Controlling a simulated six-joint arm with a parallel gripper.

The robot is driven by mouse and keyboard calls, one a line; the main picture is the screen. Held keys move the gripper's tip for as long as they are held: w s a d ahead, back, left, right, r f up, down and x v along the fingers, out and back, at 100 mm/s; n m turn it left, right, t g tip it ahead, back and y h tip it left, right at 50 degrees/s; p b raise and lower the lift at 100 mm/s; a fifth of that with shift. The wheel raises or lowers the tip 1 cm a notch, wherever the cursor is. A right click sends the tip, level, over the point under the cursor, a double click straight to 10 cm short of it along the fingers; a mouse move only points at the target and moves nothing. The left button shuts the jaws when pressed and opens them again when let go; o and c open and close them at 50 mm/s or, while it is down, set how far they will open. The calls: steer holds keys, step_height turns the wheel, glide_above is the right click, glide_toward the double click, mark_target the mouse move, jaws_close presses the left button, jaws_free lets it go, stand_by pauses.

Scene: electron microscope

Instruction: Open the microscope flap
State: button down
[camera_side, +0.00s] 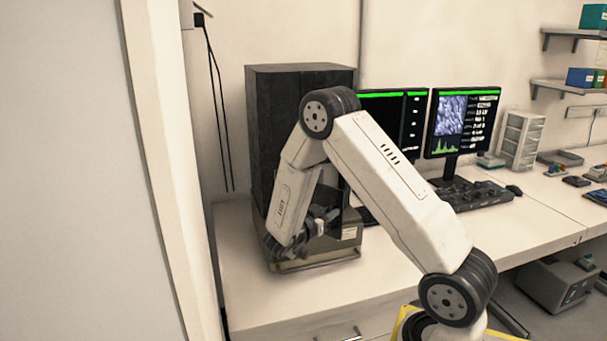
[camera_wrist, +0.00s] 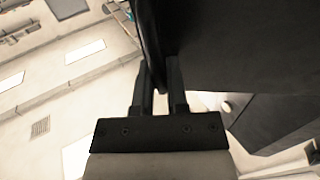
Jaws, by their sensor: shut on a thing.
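The microscope (camera_side: 277,120) is a tall, dark box on the white bench, with a lighter base at the front; my arm covers much of its front. My gripper (camera_side: 322,222) is low in front of it. In the wrist view, my gripper (camera_wrist: 160,68) has its two dark fingers close together, shut on the thin edge of a dark panel, which looks like the microscope flap (camera_wrist: 235,45). The exact grip point is dark and hard to make out. In the side view the flap is hidden behind my arm, so how far it stands open cannot be told.
Two monitors (camera_side: 462,125) stand right of the microscope, with a dark keyboard (camera_side: 470,195) in front. A white drawer unit (camera_side: 522,140) is farther right. A pale wall edge (camera_side: 165,150) stands at left. The bench front (camera_side: 400,258) is partly clear.

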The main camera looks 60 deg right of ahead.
steer(key=w+a, duration=0.6)
steer(key=a, duration=0.4)
steer(key=shift+w, duration=0.4)
steer(key=c, duration=0.7)
jaws_free()
